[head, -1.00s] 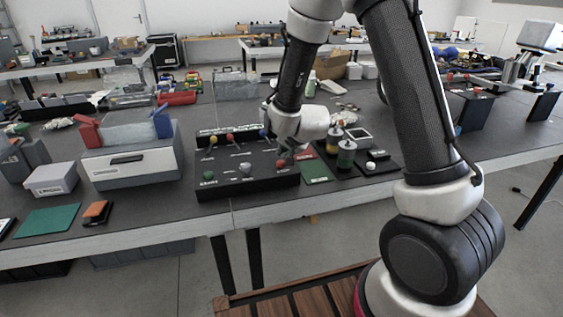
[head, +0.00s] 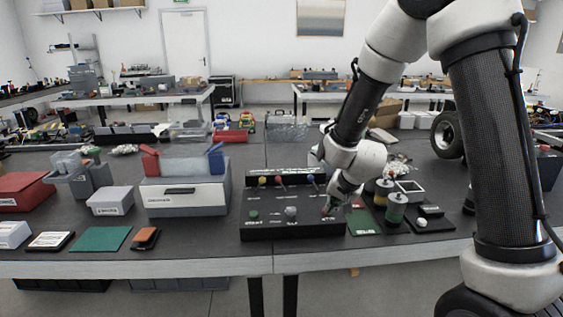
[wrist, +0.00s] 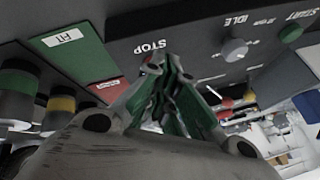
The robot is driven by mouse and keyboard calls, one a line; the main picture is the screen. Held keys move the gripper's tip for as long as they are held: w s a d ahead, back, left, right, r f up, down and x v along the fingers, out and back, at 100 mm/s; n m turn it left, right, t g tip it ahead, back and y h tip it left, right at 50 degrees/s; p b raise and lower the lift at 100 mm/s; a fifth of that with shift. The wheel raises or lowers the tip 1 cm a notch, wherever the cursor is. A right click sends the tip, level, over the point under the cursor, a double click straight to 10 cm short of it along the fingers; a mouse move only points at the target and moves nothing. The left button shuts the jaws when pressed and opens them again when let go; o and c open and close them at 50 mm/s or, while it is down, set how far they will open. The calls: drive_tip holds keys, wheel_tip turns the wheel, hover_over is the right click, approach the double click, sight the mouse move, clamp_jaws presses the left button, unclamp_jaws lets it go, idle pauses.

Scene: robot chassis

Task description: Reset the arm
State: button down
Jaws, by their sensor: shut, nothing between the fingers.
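My arm reaches down from the upper right in the head view. My gripper (head: 330,206) is shut and empty, its tips at the right front of a black control panel (head: 285,233), by a red button that they largely cover. I cannot tell whether they touch it. In the wrist view the closed fingers (wrist: 160,68) with green inner pads point at the panel beside the STOP label (wrist: 150,47). A grey IDLE knob (wrist: 235,48) and a green START knob (wrist: 291,33) are to the right. Levers with coloured balls stand along the panel's back.
A green mat (head: 361,222), canisters (head: 396,208) and a black tray (head: 432,223) lie right of the panel. Dark table room lies between box and panel.

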drive_tip(key=s+d+r+n, duration=0.1)
drive_tip(key=s+d+r, duration=0.4)
drive_tip(key=s+r, duration=0.2)
drive_tip(key=s+d+r+n+g+h, duration=0.1)
drive_tip(key=s+d+r, duration=0.4)
drive_tip(key=s, duration=0.7)
drive_tip(key=s+d+r+n, duration=0.3)
drive_tip(key=s+d+r, duration=0.2)
drive_tip(key=s+r, duration=0.4)
drive_tip(key=shift+s+r+g, duration=0.25)
drive_tip(key=shift+s+g, duration=0.05)
drive_tip(key=shift+s, duration=0.2)
